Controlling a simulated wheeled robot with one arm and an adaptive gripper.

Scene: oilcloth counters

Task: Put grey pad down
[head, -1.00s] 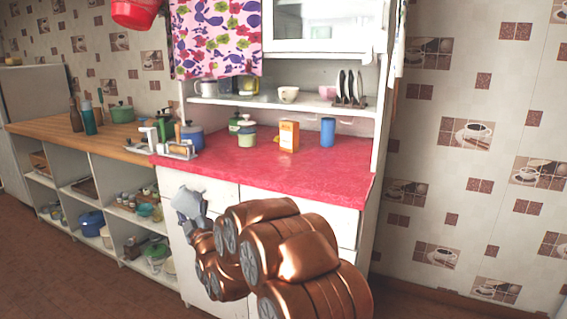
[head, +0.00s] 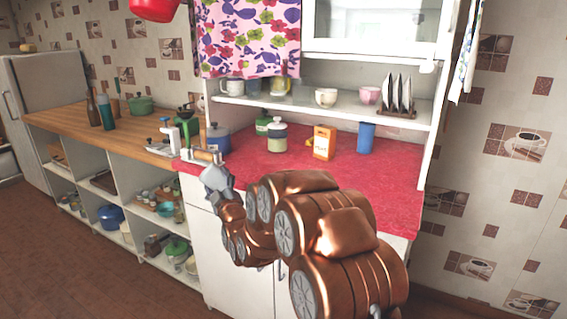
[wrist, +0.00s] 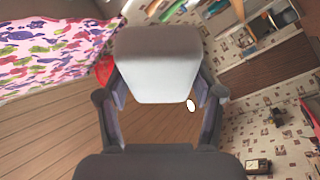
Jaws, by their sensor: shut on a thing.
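The grey pad (wrist: 157,68) shows in the wrist view as a light, rounded slab between my gripper's two fingers. My gripper (wrist: 160,92) is shut on it. In the head view my gripper (head: 217,181) is a small grey shape at the end of my copper arm, at the front left edge of the red counter (head: 265,170). The pad cannot be told clearly from the gripper there.
The counter's front middle is clear. A wooden counter (head: 150,148) adjoins on the left.

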